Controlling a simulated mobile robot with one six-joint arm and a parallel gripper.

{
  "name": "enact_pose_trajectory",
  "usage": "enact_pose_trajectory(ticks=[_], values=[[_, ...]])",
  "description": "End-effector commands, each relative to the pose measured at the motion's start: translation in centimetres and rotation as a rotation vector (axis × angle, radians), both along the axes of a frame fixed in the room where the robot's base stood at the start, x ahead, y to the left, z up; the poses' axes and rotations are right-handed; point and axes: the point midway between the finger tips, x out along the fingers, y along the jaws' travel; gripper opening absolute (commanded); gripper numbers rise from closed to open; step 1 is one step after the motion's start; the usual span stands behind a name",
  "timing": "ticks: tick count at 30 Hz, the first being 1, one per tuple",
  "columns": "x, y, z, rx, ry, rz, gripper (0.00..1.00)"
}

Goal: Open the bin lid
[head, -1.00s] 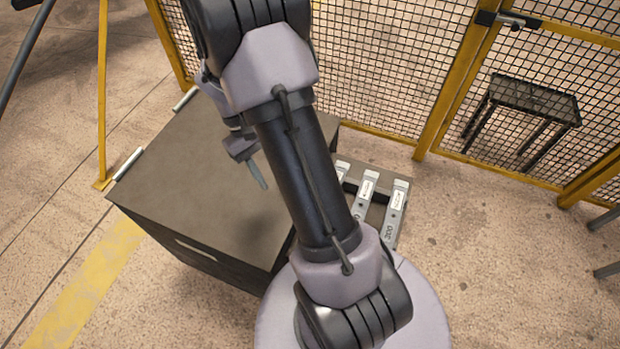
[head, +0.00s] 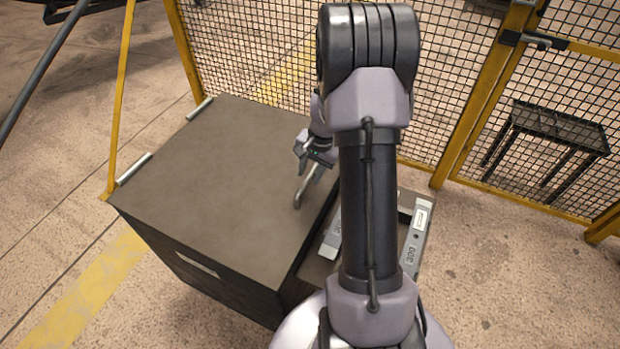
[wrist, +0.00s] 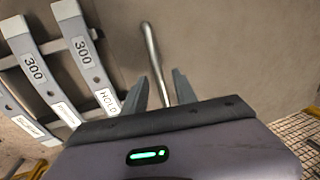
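The bin (head: 215,185) is a large dark brown box with its flat lid (head: 220,150) shut. Two silver hinge-like rods (head: 134,168) lie along the lid's left edge. A slim grey bar handle (head: 311,183) is near the lid's right edge, partly hidden by my gripper. In the wrist view, the handle (wrist: 150,50) runs from upper middle down between my fingers. My gripper (wrist: 163,88) is open, one finger on each side of the bar, with gaps visible. Whether the fingertips reach its depth is hard to tell.
A rack (head: 405,235) with grey bars marked 300 (wrist: 83,50) stands right beside the bin, partly behind my arm. A yellow-framed mesh fence (head: 480,110) stands behind. A dark stand (head: 555,125) is beyond it. The floor at right is clear.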

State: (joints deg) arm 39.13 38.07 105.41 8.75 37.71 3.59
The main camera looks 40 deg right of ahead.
Motion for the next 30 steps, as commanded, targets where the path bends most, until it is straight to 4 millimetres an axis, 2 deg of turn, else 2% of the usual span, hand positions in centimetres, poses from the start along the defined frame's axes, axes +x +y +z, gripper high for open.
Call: enact_pose_trajectory(ticks=[3, 11, 16, 30], values=[[0.14, 0.04, -0.64, -0.001, 0.000, 0.001, 0.34], [0.16, 0.05, -0.64, 0.000, 0.000, 0.001, 0.32], [0.15, 0.05, -0.63, 0.000, 0.000, 0.001, 0.00], [0.14, 0.06, -0.63, 0.000, 0.000, 0.001, 0.00]])
